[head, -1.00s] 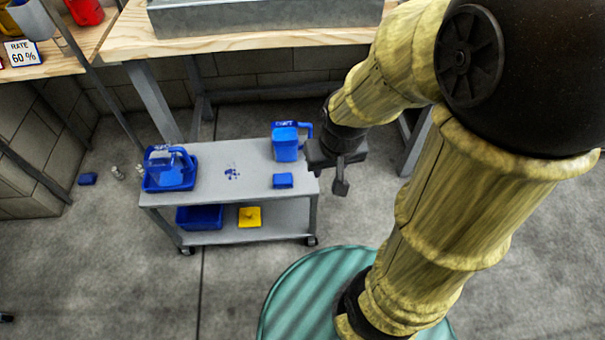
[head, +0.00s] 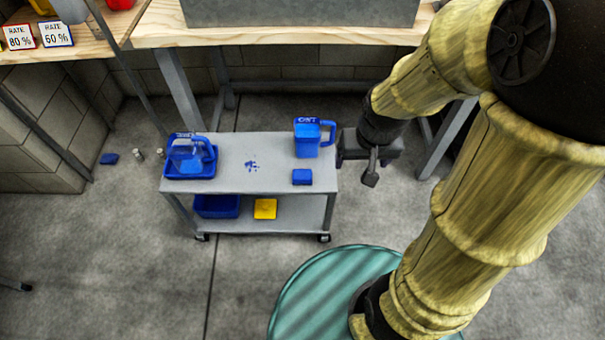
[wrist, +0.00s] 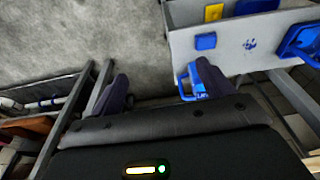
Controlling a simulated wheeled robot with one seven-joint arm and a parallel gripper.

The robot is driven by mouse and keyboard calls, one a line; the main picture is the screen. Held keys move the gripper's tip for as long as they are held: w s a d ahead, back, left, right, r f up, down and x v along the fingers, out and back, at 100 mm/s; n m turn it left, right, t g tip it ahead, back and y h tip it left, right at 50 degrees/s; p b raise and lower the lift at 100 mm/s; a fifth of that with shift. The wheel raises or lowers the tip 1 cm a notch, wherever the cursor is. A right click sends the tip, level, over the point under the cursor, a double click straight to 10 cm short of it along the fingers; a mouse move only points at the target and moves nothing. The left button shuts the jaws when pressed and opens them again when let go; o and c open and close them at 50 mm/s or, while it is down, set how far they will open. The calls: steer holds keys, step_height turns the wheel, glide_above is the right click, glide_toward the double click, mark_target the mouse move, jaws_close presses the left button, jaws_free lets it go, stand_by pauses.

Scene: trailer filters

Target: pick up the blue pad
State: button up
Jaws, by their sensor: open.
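A small blue pad (head: 302,177) lies flat on the grey top of the cart (head: 240,183), near its front right corner. It also shows in the wrist view (wrist: 205,41). My gripper (head: 370,180) hangs just right of the cart, apart from the pad.
A blue jug (head: 308,138) stands behind the pad, close to my gripper. A blue tray with a clear-sided container (head: 190,160) is at the cart's left. A blue bin (head: 217,206) and yellow pad (head: 265,209) are on the lower shelf. A wooden workbench (head: 280,30) stands behind.

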steer(key=w+a+g+p, duration=0.1)
steer(key=w+a+p, duration=0.3)
steer(key=w+a, duration=0.15)
steer(key=g+p, duration=0.1)
steer(key=p, duration=0.4)
glide_above(303, 179)
step_height(303, 179, down, 3)
steer(key=shift+f+b, duration=0.25)
steer(key=shift+b, duration=0.05)
steer(key=f+b, duration=0.3)
steer(key=f, duration=0.9)
steer(key=shift+w+f, duration=0.1)
steer(key=shift+w, duration=0.1)
steer(key=shift+s+a, duration=0.1)
steer(key=shift+s, duration=0.1)
